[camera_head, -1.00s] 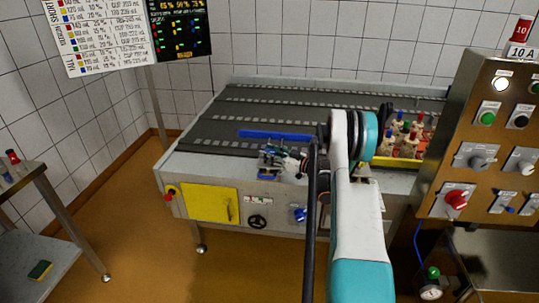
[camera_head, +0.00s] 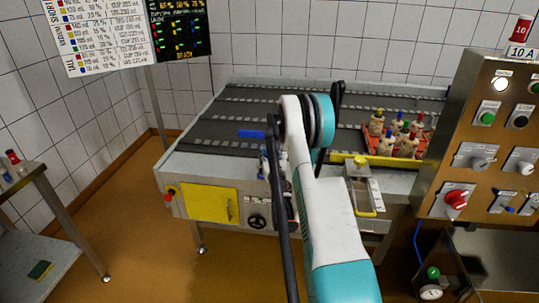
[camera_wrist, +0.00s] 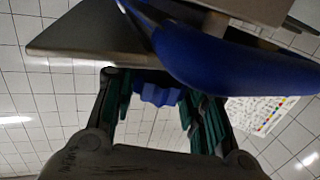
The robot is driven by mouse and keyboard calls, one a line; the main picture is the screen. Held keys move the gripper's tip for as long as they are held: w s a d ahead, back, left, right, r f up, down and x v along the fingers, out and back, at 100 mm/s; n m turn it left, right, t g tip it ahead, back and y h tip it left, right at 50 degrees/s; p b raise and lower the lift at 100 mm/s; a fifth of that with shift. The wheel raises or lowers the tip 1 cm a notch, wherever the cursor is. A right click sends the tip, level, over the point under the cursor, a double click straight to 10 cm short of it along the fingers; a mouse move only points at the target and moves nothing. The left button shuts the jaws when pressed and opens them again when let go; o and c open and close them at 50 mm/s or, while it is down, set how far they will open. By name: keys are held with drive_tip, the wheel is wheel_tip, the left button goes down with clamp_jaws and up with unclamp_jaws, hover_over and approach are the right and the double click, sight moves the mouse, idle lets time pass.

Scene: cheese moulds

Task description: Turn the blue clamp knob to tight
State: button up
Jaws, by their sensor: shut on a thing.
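In the wrist view, my gripper (camera_wrist: 160,100) has green-padded fingers on either side of a lobed blue knob (camera_wrist: 158,92). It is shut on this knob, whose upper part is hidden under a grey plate. I cannot read the knob's turn or any tight mark. In the head view, my arm reaches over the machine's front edge and hides most of my gripper and the knob.
A large blue curved part (camera_wrist: 235,62) and the grey plate (camera_wrist: 95,35) sit close above my fingers. A red tray (camera_head: 369,143) of several bottles stands to the right on the machine. A steel control cabinet (camera_head: 480,150) is further right.

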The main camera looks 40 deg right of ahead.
drive_tip(key=m+g+h, duration=0.6)
drive_tip(key=g+h, duration=0.1)
drive_tip(key=shift+w+a+m+g, duration=0.15)
drive_tip(key=shift+w+m+g, duration=0.05)
drive_tip(key=shift+m+g, duration=0.1)
drive_tip(key=m+g, duration=0.1)
drive_tip(key=g, duration=0.1)
drive_tip(key=m+g+h, duration=0.1)
drive_tip(key=m+g, duration=0.1)
drive_tip(key=g, duration=0.1)
drive_tip(key=shift+h, duration=0.3)
drive_tip(key=shift+s+m+g, duration=0.1)
drive_tip(key=shift+m+g, duration=1.6)
drive_tip(key=shift+g, duration=1)
drive_tip(key=o, duration=1.1)
drive_tip(key=shift+d, duration=0.2)
drive_tip(key=a, duration=0.4)
drive_tip(key=w+a, duration=0.1)
drive_tip(key=a, duration=0.7)
drive_tip(key=shift+w, duration=0.3)
